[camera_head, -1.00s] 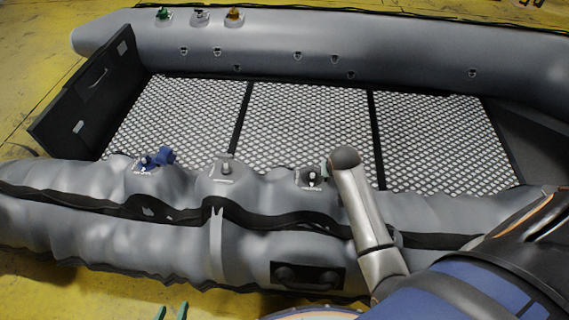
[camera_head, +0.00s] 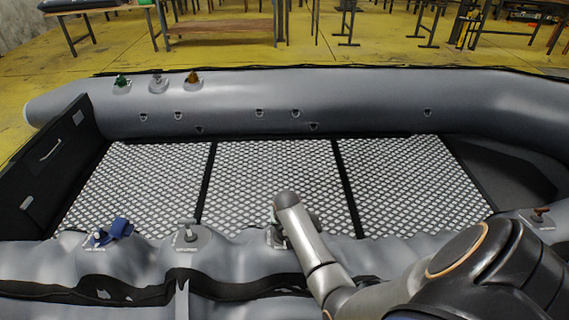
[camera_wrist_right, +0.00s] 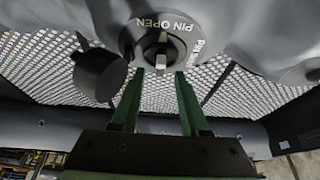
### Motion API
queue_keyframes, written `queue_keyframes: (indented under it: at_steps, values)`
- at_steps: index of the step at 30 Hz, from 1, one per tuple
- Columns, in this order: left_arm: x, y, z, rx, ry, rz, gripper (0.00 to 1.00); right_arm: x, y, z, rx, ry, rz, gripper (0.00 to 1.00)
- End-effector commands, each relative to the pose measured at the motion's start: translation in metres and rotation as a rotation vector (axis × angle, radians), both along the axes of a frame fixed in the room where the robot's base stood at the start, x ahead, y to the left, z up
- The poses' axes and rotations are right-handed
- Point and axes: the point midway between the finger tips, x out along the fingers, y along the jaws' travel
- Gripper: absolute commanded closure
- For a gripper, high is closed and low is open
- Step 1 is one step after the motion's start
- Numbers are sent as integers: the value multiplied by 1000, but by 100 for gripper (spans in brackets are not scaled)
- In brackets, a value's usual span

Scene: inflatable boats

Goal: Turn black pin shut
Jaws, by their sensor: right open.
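In the right wrist view, the black pin (camera_wrist_right: 162,49) sits in a round valve on the grey tube. White lettering beside it reads PIN OPEN, and more lettering on the right is only partly legible. A pale end of the pin points toward my right gripper (camera_wrist_right: 158,75). Its green fingers are open, with the tips just short of the pin, one to each side, and nothing between them. In the head view, my right arm hides most of this valve (camera_head: 271,237) on the near tube. My left gripper is not in view.
The near tube (camera_head: 345,248) also carries a blue valve (camera_head: 108,233), a grey one (camera_head: 187,232) and a brown one (camera_head: 540,216). A round black cap (camera_wrist_right: 99,75) hangs close to the left finger. Several valves line the far tube (camera_head: 350,98). The patterned floor (camera_head: 270,175) is clear.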

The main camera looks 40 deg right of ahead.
Motion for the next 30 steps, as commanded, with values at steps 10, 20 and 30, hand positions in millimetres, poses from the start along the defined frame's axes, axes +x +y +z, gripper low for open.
queue_keyframes:
  at_steps: [10,20,30]
  values:
    - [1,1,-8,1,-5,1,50,8,-7,-24,0,-1,-1,55]
    - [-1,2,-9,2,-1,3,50,8,-7,-24,0,-1,-1,66]
    - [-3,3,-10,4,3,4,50,8,-7,-24,-1,-1,0,100]
